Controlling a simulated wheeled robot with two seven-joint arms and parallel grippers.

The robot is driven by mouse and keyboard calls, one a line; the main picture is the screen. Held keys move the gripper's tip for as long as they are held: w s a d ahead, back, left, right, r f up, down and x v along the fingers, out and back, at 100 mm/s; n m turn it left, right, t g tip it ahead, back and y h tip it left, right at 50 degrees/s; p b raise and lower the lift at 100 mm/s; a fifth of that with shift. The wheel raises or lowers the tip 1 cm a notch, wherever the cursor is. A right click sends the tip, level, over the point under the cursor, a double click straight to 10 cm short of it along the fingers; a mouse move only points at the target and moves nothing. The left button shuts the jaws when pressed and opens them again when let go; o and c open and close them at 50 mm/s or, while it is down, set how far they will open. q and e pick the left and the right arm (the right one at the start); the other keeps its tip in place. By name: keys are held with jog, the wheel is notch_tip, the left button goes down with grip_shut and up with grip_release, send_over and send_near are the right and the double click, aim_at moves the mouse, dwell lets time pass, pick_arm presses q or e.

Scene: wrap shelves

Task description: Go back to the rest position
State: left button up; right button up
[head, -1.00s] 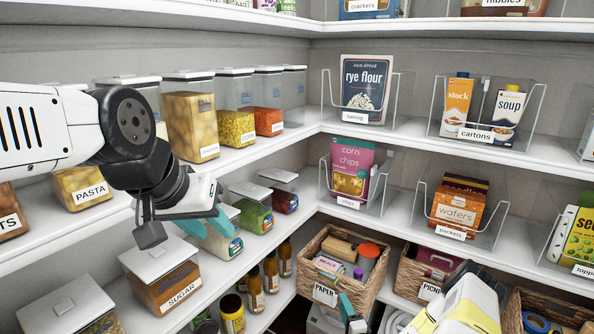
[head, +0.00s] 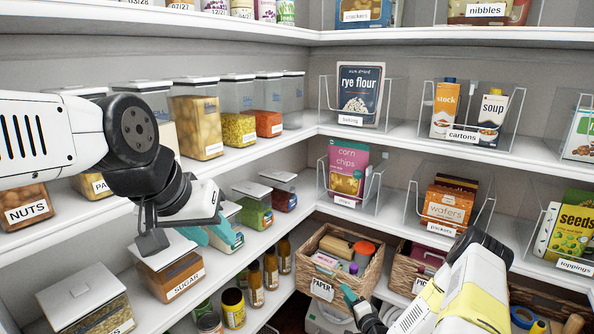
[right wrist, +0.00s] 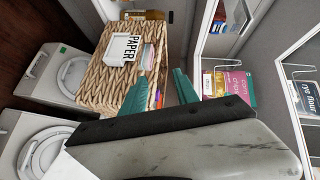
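My left arm comes in from the left in front of the left shelves. Its gripper (head: 209,235) has teal fingers with a gap between them and nothing seen held. Jars stand behind it. My right gripper (head: 352,300) is low in the head view, by the front of the paper basket (head: 366,277). In the right wrist view its two teal fingers (right wrist: 160,88) are spread apart with nothing between them. The wicker paper basket (right wrist: 98,75) shows behind them there. The right fingers are partly hidden by my own wrist.
Shelves hold lidded jars on the left, including a sugar jar (head: 172,272) below my left wrist. Clear bins with corn chips (head: 347,170), wafers (head: 446,205) and seeds (head: 572,230) stand at the back and right. Bottles (head: 270,268) stand low in the corner.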

jog(key=w+d+r+n+g+h, duration=0.1)
jog(key=w+r+n+g, duration=0.15)
jog(key=r, duration=0.45)
jog(key=w+d+r+n+g, duration=0.2)
jog(key=w+r+n, duration=0.15)
jog(key=r, duration=0.45)
jog(key=s+r+n+g+h, duration=0.1)
jog(key=s+r+n, duration=0.15)
jog(key=r, duration=0.55)
jog(key=s+r+n+g+h, duration=0.15)
jog(key=s+r, duration=0.25)
jog(key=r, duration=0.5)
jog(key=s+a+r, duration=0.2)
jog(key=s+r, duration=0.9)
jog(key=s, duration=0.1)
jog(key=s+a+r+n+g, duration=0.1)
jog(key=s+a+r, duration=0.1)
jog(key=s, duration=0.6)
jog(key=s+a+r+n+g, duration=0.1)
jog(key=s+a, duration=0.1)
jog(key=s, duration=0.7)
jog(key=shift+s+r+y, duration=0.3)
jog(key=shift+r+y, duration=0.05)
